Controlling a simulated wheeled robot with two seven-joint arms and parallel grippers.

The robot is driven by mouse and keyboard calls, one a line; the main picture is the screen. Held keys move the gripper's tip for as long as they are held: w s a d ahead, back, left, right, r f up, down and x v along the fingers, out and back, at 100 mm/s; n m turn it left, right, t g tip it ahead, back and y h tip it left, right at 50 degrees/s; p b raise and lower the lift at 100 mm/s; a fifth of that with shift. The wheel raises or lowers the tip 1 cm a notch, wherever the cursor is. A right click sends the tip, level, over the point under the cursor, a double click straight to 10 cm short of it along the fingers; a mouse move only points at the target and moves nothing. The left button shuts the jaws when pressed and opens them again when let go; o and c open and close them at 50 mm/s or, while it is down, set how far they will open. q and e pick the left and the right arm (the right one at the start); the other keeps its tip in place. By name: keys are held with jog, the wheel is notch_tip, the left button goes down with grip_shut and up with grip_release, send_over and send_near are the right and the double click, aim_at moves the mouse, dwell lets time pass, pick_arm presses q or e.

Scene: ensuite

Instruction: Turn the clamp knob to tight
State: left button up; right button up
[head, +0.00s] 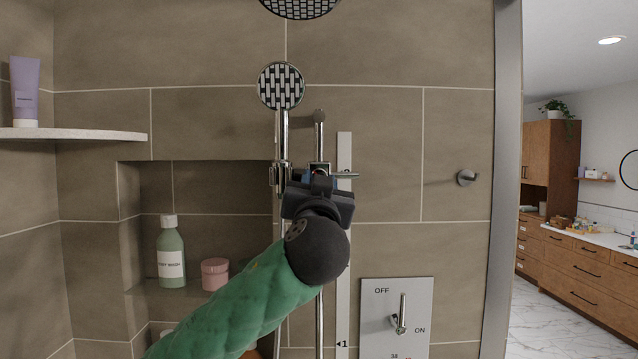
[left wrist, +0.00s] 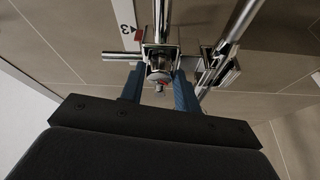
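The clamp (head: 320,167) sits on the chrome riser rail, mostly hidden behind my left gripper (head: 318,180) in the head view. The two blue fingers of my left gripper (left wrist: 159,82) stand on either side of the knob, apart from each other. They look open, with the knob between them; firm contact is not visible. My right gripper is in neither view.
A hand shower (head: 281,86) hangs just left of the rail. A pale scale strip (head: 343,250) runs beside it. A control plate (head: 397,315) with a lever is lower right. A niche holds a green bottle (head: 171,255) and pink jar (head: 215,273).

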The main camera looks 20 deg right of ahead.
pick_arm(q)
jog(key=c, duration=0.5)
jog(key=shift+o, duration=0.2)
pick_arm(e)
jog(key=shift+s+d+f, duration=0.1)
